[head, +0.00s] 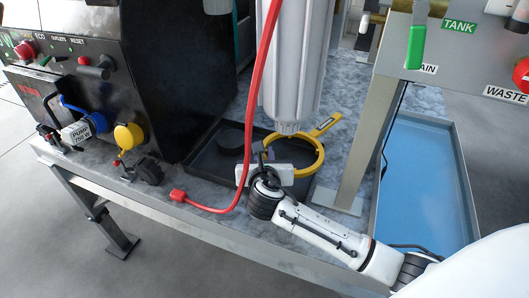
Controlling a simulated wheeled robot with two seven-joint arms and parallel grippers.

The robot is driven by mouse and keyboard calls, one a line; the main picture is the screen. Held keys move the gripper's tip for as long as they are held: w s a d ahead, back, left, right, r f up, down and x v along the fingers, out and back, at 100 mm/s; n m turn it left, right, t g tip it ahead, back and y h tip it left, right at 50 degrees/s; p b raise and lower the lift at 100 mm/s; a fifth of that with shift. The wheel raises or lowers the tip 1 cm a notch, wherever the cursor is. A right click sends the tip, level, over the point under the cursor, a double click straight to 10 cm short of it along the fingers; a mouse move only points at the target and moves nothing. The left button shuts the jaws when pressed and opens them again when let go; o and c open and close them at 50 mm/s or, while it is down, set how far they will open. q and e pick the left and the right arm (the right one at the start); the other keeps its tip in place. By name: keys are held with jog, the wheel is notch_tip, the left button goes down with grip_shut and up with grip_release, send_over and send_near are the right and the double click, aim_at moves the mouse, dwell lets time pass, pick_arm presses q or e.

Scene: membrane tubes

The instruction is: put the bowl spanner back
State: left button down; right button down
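The bowl spanner (321,163) is a yellow ring with a flat, slotted handle reaching to the back right. It shows at the dark tray, just below the lower end of the white filter housing (292,70). I cannot tell whether it rests on the tray or is held above it. My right gripper (263,153) is at the left side of the ring, with its white body in front. Its fingers are small and partly hidden, so I cannot tell whether they are shut on the ring. My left gripper is not in view.
The dark tray (205,160) holds a round black piece (231,137). A red hose (257,90) hangs in front of the housing, its red end near the bench's front edge. A metal post (365,140) stands right of the spanner. A black pump panel (160,70) stands left.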

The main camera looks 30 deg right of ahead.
jog(key=shift+f, duration=0.2)
jog(key=c, duration=1.6)
grip_release()
jog(key=shift+c, duration=0.2)
